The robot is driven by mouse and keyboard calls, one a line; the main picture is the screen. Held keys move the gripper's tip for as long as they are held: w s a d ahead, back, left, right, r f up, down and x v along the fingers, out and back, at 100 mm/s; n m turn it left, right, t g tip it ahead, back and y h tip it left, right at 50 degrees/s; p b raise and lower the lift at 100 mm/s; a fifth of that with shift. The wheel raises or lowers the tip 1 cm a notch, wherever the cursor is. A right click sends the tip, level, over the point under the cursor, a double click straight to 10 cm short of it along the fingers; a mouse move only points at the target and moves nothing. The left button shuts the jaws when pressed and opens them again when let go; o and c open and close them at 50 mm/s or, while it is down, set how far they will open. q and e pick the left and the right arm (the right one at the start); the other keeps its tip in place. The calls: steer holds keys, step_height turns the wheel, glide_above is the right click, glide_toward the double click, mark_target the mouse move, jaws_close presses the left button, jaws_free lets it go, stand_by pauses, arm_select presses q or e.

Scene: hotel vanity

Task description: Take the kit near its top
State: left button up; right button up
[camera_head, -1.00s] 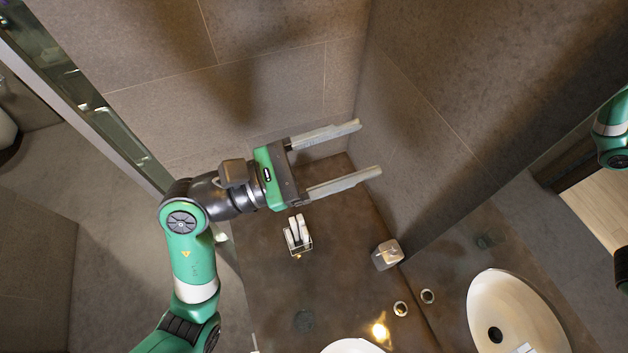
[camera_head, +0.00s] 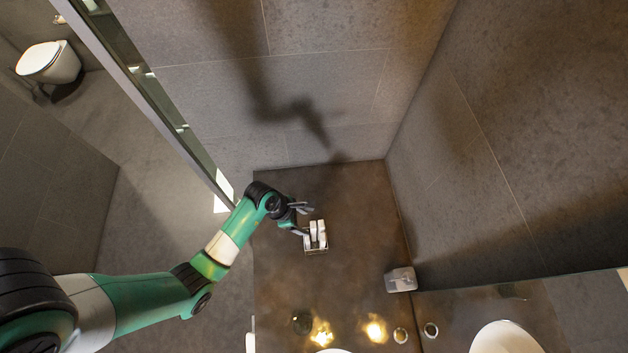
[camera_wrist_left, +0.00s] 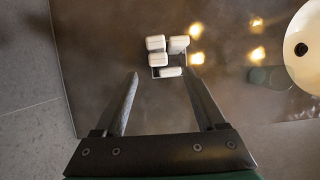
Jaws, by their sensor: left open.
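Several small white packets (camera_head: 318,230) stand in a small wire-edged holder (camera_head: 316,250) on the dark counter; which of them is the kit I cannot tell. They also show in the left wrist view, as white blocks (camera_wrist_left: 178,44) grouped in the thin-framed holder, just past the fingertips. My left gripper (camera_head: 305,220) is open, with nothing between its fingers, close to the left of the packets. In the left wrist view the open fingers (camera_wrist_left: 160,74) point toward the holder. My right gripper is not in view.
The dark counter (camera_head: 350,205) is clear around the holder. A silver box (camera_head: 400,280) stands at the counter's right edge by the wall. Tiled walls bound the back and right; a glass partition runs along the left.

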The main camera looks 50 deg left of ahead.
mark_target(311, 225)
arm_select(q)
steer(key=shift+x, duration=3.55)
steer(key=shift+a, duration=0.15)
jaws_close()
